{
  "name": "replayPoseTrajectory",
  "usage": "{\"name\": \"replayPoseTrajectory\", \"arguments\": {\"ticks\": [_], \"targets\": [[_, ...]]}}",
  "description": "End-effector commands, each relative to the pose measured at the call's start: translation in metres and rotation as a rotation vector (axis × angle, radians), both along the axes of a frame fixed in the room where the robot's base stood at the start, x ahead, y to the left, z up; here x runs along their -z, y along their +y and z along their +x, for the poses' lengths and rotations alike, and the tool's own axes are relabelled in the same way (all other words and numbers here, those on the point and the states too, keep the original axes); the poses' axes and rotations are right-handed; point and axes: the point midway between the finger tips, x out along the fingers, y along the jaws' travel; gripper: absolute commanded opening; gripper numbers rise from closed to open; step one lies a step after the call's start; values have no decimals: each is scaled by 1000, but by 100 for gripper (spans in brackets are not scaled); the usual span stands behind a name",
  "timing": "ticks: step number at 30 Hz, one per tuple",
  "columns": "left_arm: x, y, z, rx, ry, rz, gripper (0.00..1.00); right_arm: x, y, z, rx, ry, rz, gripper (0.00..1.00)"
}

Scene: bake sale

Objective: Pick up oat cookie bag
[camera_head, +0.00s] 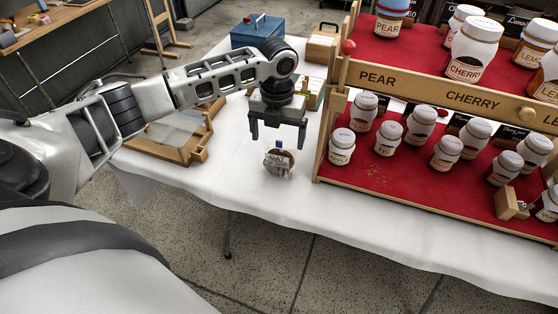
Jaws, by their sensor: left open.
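The oat cookie bag (279,160) is a small clear bag with a brown cookie and a label, on the white tablecloth near the table's front edge. My left gripper (278,144) points down above it. Its two dark fingers are spread apart, and the bag's top lies just below and between them in the picture. I cannot tell whether the fingers touch the bag. My right gripper is not in view.
A wooden jar rack (440,92) with red shelves and several white-lidded jars stands close on the right. A wooden tray (165,150) lies on the left. A blue box (258,30) stands at the back. Bare cloth (235,165) surrounds the bag.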

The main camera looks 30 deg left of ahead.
Motion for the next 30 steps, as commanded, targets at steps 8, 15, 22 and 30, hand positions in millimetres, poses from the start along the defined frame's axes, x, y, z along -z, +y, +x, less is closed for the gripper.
{"name": "replayPoseTrajectory", "arguments": {"ticks": [8,15,22,30], "targets": [[34,-4,0,0,1,1,89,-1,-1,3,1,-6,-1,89],[36,-3,0,0,0,0,89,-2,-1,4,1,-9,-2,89],[35,-3,0,0,0,1,52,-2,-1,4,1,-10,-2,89],[32,-3,1,0,-2,1,53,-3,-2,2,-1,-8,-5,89]]}}
